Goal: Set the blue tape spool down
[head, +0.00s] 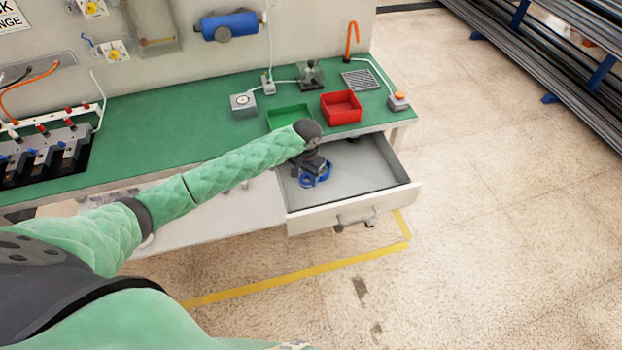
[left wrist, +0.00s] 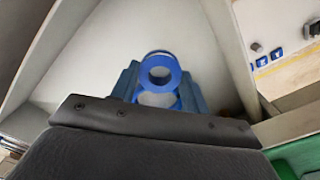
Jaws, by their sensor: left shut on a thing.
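The blue tape spool (left wrist: 160,68) is a blue ring with a pale centre. My left gripper (left wrist: 158,90) is shut on it, with a blue finger on each side in the left wrist view. In the head view my left gripper (head: 314,172) is over the open drawer (head: 372,172), toward its left side, with the blue spool (head: 316,181) at its fingertips. The pale drawer floor lies behind the spool. I cannot tell whether the spool touches the floor. My right gripper is not in view.
The drawer sticks out from the green-topped bench (head: 170,125). A green bin (head: 289,115) and a red bin (head: 341,107) stand on the bench behind it. The right part of the drawer is mostly clear. A small dark item lies near its back.

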